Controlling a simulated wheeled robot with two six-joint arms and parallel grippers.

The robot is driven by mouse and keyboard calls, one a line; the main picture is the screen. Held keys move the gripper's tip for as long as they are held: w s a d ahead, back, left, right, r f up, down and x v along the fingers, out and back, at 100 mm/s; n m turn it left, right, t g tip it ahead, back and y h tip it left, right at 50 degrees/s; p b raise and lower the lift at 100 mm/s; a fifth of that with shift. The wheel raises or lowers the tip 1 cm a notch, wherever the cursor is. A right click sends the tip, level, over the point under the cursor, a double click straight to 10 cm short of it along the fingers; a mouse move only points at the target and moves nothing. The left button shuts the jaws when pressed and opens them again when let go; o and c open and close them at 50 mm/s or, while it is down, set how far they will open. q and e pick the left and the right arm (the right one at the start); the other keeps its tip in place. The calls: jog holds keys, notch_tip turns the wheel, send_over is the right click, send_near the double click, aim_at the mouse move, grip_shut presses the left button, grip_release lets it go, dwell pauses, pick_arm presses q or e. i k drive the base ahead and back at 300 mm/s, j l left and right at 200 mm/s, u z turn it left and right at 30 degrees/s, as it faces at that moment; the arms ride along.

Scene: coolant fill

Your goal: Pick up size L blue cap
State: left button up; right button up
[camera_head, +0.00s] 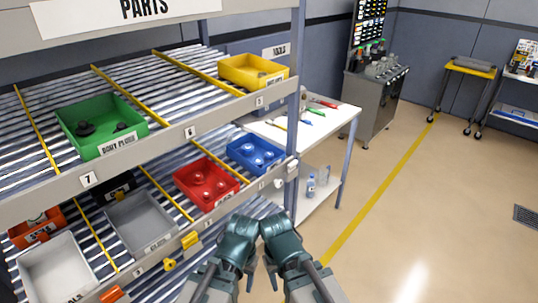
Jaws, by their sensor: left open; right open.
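No cap marked as size L can be made out at this size. A blue bin (254,153) on the middle shelf holds several small rounded pieces, and their kind and size are unclear. My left gripper (238,250) and my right gripper (283,247) are side by side at the bottom centre, in front of the shelf rack and apart from the bins. Both are open, and no object shows in either.
The rack also holds a red bin (205,186), a green bin (102,126), a yellow bin (253,72) and a grey bin (140,222).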

aim_at(247, 149)
jog(key=i+l, duration=0.15)
jog(key=l, duration=0.25)
jog(key=i+l+u, duration=0.1)
jog(key=l, duration=0.25)
jog(key=i+l, duration=0.25)
jog(key=l, duration=0.15)
jog(key=i+l+u, duration=0.15)
jog(key=l, duration=0.25)
jog(key=i+l, duration=0.15)
jog(key=l, duration=0.25)
jog(key=i+l+u, duration=0.1)
jog(key=l, duration=0.3)
jog(key=i+l, duration=0.15)
jog(key=l, duration=0.3)
jog(key=i+l+u, duration=0.1)
jog(key=l, duration=0.2)
jog(key=i+j, duration=0.1)
jog(key=i, duration=0.05)
